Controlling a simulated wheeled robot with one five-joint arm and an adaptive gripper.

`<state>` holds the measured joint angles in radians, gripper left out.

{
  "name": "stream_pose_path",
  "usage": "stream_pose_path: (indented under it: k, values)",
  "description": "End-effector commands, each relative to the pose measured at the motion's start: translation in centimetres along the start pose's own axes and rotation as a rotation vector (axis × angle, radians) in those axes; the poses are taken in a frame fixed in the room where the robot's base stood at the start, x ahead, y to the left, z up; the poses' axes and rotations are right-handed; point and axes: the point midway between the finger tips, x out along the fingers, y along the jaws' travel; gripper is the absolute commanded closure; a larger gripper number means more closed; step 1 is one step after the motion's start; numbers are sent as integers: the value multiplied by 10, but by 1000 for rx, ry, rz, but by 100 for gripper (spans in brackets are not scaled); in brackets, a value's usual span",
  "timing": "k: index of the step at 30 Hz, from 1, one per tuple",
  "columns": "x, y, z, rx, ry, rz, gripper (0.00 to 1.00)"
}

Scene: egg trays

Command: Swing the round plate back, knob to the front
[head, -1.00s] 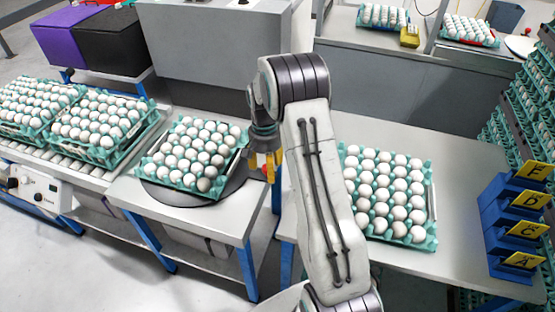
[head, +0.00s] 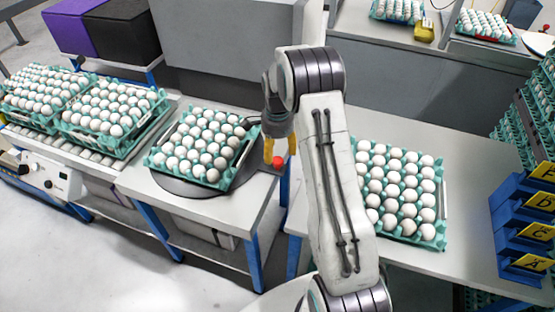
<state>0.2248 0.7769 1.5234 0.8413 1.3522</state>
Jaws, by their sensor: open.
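The dark round plate (head: 180,188) lies on the left table, with a teal tray of white eggs (head: 203,147) on top that hides most of it. The tray sits turned at an angle to the table. A red knob (head: 277,162) shows at the right of the plate, near the table's right edge. My gripper (head: 279,151) points down with its yellow fingers apart, just above and around the knob; I cannot tell if they touch it. The knob's join to the plate is hard to make out.
A second egg tray (head: 402,235) rests on the right table (head: 465,200), partly behind my arm. Blue holders with yellow letter cards (head: 525,228) stand at its right end. More egg trays (head: 108,128) sit on the roller conveyor at left. A grey cabinet (head: 215,60) stands behind the plate.

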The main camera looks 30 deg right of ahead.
Motion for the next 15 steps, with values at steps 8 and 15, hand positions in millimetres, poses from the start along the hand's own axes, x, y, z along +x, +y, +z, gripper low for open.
stream_pose_path:
  k: [8, 15]
  values:
    - [32, 0, 0, -2, -1, 2, 40]
    - [44, 0, 0, -2, 0, 1, 40]
